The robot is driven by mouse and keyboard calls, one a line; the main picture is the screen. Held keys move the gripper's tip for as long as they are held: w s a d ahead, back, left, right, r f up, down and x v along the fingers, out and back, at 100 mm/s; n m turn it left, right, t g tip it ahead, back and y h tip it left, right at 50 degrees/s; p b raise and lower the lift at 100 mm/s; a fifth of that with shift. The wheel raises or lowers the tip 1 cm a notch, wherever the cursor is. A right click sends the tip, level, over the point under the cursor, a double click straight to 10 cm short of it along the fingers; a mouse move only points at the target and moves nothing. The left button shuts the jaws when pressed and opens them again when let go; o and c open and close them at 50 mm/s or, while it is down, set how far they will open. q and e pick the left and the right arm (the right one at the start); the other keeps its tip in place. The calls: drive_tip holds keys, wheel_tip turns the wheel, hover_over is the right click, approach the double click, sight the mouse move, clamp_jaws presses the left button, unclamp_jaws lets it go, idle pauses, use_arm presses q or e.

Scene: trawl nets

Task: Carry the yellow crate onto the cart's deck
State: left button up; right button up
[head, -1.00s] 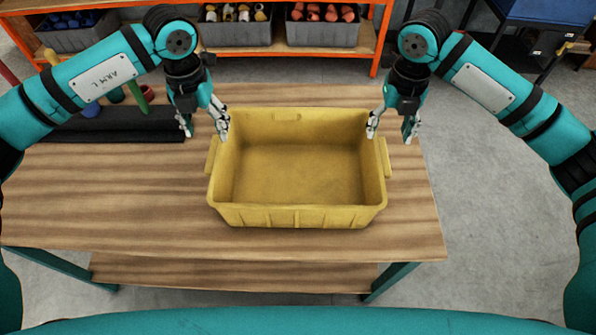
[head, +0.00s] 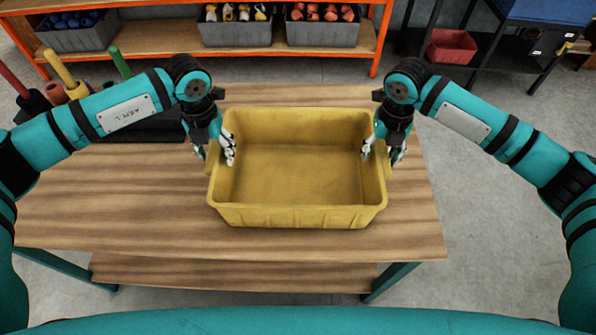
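The yellow crate (head: 297,215) stands upright and empty on the wooden bench top (head: 110,205), with a ledge handle on its left and right sides. My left gripper (head: 213,154) is at the crate's left wall, with one finger inside the rim and one outside, spread apart. My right gripper (head: 382,153) straddles the right wall in the same way, its fingers also apart. Both grippers partly cover the handles, and I cannot tell whether they touch the crate. I cannot make out a cart deck for certain.
An orange shelf (head: 375,50) with grey bins (head: 323,34) stands behind the bench. A dark stand with a red bin (head: 451,46) is at the upper right. Coloured-handled items stand at the bench's far left. Floor (head: 480,210) is clear right of the bench.

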use_arm(q)
clamp_jaws()
use_arm(e)
clamp_jaws()
use_arm(q)
drive_tip(key=shift+w+r, duration=0.1)
drive_tip(key=shift+r, duration=0.1)
use_arm(e)
drive_tip(key=shift+w+r, duration=0.1)
drive_tip(key=shift+r, duration=0.1)
